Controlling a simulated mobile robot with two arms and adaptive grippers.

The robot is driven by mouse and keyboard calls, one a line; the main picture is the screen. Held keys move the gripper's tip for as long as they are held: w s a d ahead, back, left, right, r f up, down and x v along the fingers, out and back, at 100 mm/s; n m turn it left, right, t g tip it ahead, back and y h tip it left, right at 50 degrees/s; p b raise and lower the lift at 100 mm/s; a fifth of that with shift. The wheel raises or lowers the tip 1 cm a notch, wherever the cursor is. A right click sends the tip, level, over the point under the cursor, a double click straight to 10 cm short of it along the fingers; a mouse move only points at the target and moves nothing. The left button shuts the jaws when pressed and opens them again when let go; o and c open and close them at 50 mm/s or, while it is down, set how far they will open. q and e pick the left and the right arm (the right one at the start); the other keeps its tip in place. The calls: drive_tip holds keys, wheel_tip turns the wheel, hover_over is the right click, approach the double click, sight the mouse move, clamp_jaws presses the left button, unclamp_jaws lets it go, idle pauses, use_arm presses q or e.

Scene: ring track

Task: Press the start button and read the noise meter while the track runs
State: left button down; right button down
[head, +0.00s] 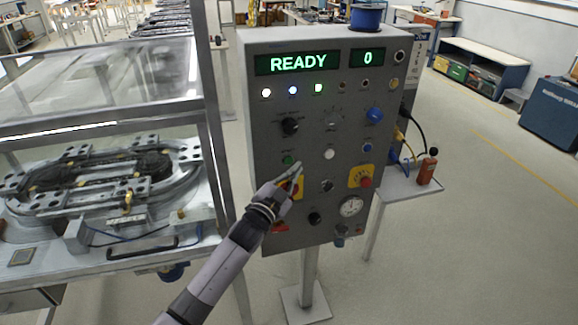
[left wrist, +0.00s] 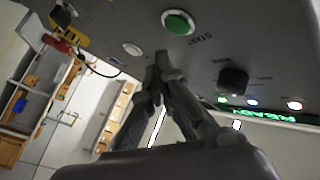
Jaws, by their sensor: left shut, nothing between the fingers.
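The grey control panel (head: 262,120) stands on a post, and its display (head: 298,62) reads READY, with a 0 in the small display (head: 368,57). The green start button (head: 288,160) is on the panel's left side; it also shows in the left wrist view (left wrist: 178,23), beside the word START. My left gripper (head: 297,172) is shut and empty, its tips just below the button and apart from it in the wrist view. An orange handheld meter (head: 426,169) with a black ball top stands on the side shelf; its reading is not legible. The ring track (head: 100,180) lies at left.
A yellow-and-red switch (head: 296,189) sits behind my left gripper. A red knob on a yellow plate (head: 365,181) and a round gauge (head: 351,207) are lower right on the panel. A clear guard (head: 110,80) stands above the track.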

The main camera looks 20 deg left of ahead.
sight(289, 161)
use_arm(q)
drive_tip(key=shift+w+a, duration=0.45)
drive_tip(key=shift+w, duration=0.25)
idle(0.9)
drive_tip(key=shift+w+a, duration=0.1)
drive_tip(key=shift+w+a+b, duration=0.15)
drive_tip(key=shift+w+b, duration=0.1)
drive_tip(key=shift+b, duration=0.1)
